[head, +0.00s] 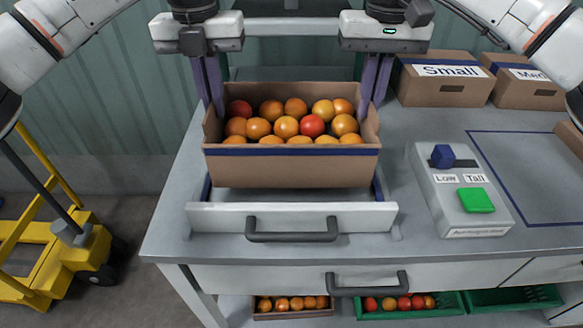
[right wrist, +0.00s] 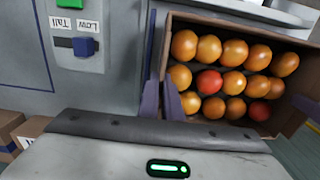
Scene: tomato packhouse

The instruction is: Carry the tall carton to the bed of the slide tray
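The tall carton (head: 291,168) is brown with a dark blue band and full of orange and red tomatoes. It is upright above the slide tray (head: 225,219), behind the tray's white front and black handle. I cannot tell whether its base touches the tray bed (head: 290,195). My left gripper (head: 209,95) is shut on the carton's left wall. My right gripper (head: 372,95) is shut on its right wall. In the right wrist view, the right fingers (right wrist: 161,108) straddle the wall of the carton (right wrist: 163,62). The fingertips are partly hidden.
A control box (head: 461,195) with a blue Low/Tall knob and green button stands right of the tray. Cartons labelled Small (head: 445,89) and Med (head: 530,92) stand at the back right. A blue-outlined area (head: 530,170) lies right. A yellow trolley (head: 70,255) stands left of the bench.

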